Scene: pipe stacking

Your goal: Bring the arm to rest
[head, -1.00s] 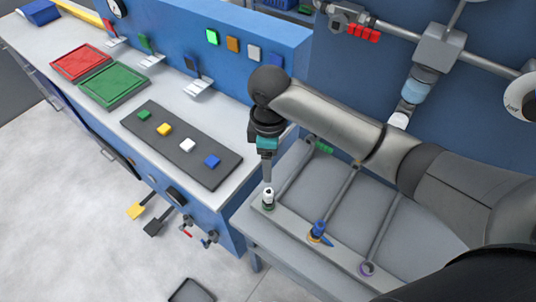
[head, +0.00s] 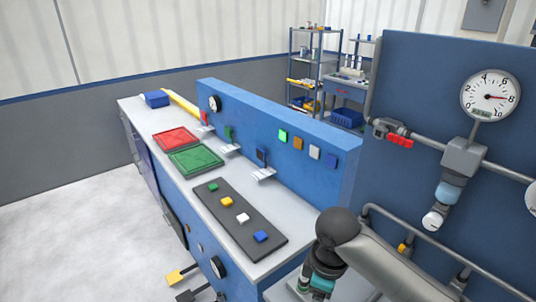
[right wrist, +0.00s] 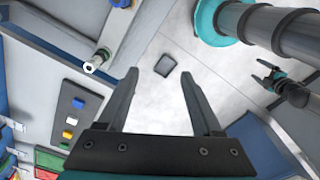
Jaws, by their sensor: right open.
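My right arm comes in at the lower right of the head view, and its gripper is cut off by the bottom edge.
A blue-backed bench (head: 228,182) holds a red tray (head: 176,139), a green tray (head: 195,160) and a dark strip (head: 232,208) with coloured blocks. A pipe panel with a gauge (head: 490,96) stands at the right.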

